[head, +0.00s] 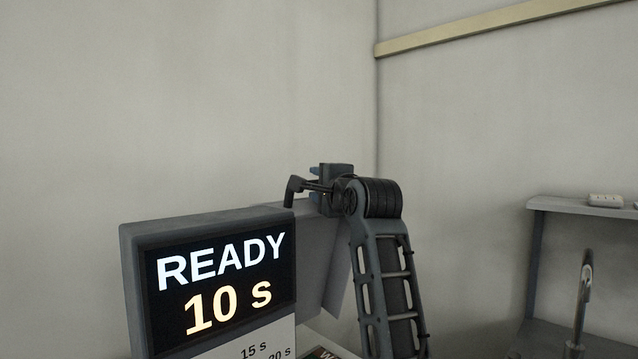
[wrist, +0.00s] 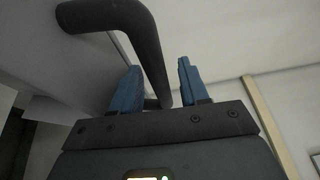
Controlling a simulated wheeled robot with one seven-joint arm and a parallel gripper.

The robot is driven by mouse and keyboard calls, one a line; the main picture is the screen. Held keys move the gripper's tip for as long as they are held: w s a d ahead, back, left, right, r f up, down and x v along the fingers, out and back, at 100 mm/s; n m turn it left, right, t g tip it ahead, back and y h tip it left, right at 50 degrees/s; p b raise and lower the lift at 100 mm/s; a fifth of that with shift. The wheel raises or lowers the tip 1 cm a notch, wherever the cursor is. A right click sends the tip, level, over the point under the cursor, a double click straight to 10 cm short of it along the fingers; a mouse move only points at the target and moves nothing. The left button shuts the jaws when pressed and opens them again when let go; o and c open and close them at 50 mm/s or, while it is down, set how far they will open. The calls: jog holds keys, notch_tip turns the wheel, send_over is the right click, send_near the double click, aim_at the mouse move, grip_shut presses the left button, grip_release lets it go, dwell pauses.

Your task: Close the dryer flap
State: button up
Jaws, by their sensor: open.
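The dryer (head: 207,280) is a grey box at the lower left of the head view. Its lit screen reads "READY 10 s". A grey panel (head: 322,260), which looks like the flap, stands up behind its right side. A dark bent handle (head: 293,187) sticks up at the panel's top. My gripper (head: 322,184) is at this handle, above the panel. In the wrist view, the blue fingers of my gripper (wrist: 160,80) are apart. The thick dark handle (wrist: 148,38) runs down between them in the picture. I cannot tell whether they touch it.
A grey shelf (head: 580,204) with a small white item (head: 605,200) stands at the right. A faucet (head: 583,295) rises below it. A pale rail (head: 480,32) runs along the right wall. The space above my gripper is clear.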

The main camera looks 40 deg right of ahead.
jog(key=shift+c, duration=0.2)
grip_shut()
dwell(0.4)
